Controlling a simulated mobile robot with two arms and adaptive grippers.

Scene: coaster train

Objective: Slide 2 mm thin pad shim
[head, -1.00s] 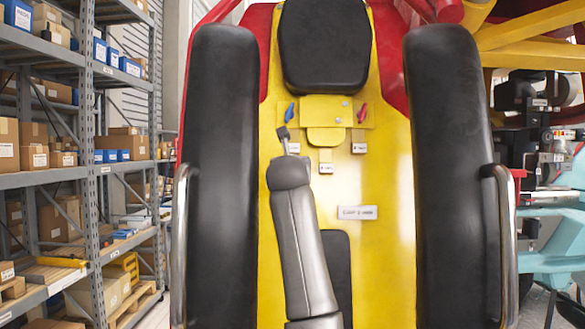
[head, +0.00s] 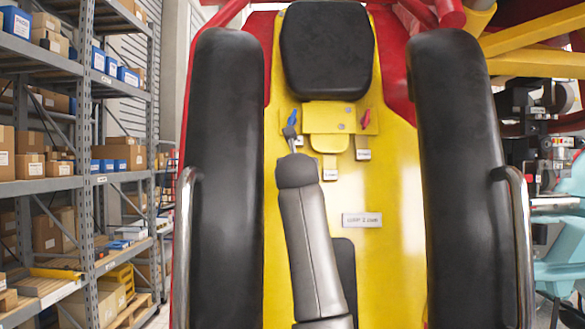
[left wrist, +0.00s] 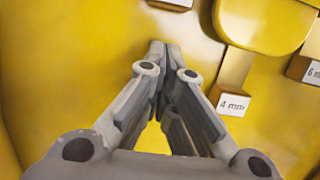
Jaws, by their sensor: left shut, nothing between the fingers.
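A yellow panel below the black headrest has three hanging yellow tabs with white labels. The middle tab (head: 330,174) reads 4 mm in the left wrist view (left wrist: 234,103). The right tab (head: 363,154) shows a "6" there (left wrist: 305,70). The left tab's label (head: 300,141) is partly behind my gripper; a white label edge shows at the top of the left wrist view (left wrist: 175,2), its text cut off. My left gripper (head: 290,132) is shut and empty beside the left tab, just below the blue lever (head: 293,116). Contact cannot be told. My right gripper is not visible.
Large black side bolsters (head: 222,170) (head: 462,170) with metal handles flank the yellow seat back. A red lever (head: 365,120) is on the panel's right. A label plate (head: 362,219) sits lower. Shelves with boxes (head: 45,165) stand left.

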